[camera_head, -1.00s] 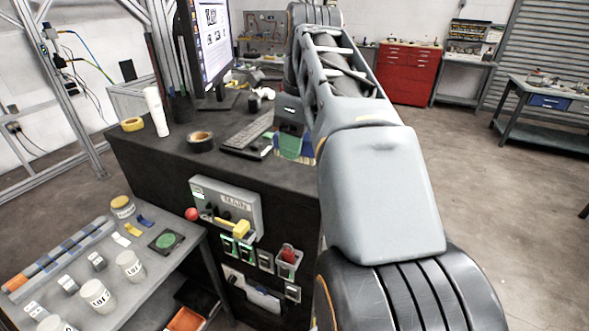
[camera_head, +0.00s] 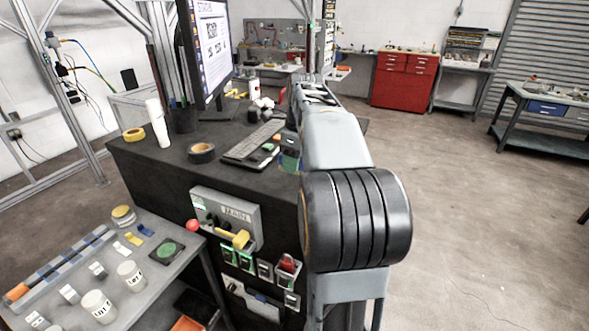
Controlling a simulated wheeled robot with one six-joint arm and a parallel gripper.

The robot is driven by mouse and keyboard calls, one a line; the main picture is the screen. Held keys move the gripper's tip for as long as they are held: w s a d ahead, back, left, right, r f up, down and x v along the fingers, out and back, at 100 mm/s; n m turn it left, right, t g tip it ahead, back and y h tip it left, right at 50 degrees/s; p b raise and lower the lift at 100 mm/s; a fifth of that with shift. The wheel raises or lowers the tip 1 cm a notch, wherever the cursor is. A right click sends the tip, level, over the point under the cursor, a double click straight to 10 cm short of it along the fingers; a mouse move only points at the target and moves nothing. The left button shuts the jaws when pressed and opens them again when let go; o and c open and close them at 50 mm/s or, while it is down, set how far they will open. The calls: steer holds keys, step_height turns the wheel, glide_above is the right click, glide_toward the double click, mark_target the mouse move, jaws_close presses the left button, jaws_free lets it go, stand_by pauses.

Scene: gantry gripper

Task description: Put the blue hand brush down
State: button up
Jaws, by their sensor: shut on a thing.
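My arm reaches away over the right end of the dark desk (camera_head: 175,165), and its links cover most of my gripper (camera_head: 289,146). Only a small part of the gripper shows at the left edge of the arm. It is shut on the blue hand brush (camera_head: 288,168), of which a small blue and green patch shows close to the desk's right edge. The rest of the brush is hidden behind the arm. I cannot tell whether the brush touches the desk top.
A white cylinder (camera_head: 158,124) and a yellow tape roll (camera_head: 134,134) are further left. A grey side table (camera_head: 150,290) with jars stands in front.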

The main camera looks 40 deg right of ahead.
steer(key=shift+w+d+f, duration=0.15)
steer(key=shift+f, duration=0.2)
steer(key=shift+w+d+f+p, duration=0.15)
steer(key=shift+f+p, duration=0.15)
steer(key=shift+f, duration=1.15)
steer(key=shift+f, duration=0.1)
steer(key=shift+f, duration=0.15)
steer(key=o, duration=1)
steer(key=shift+c, duration=0.2)
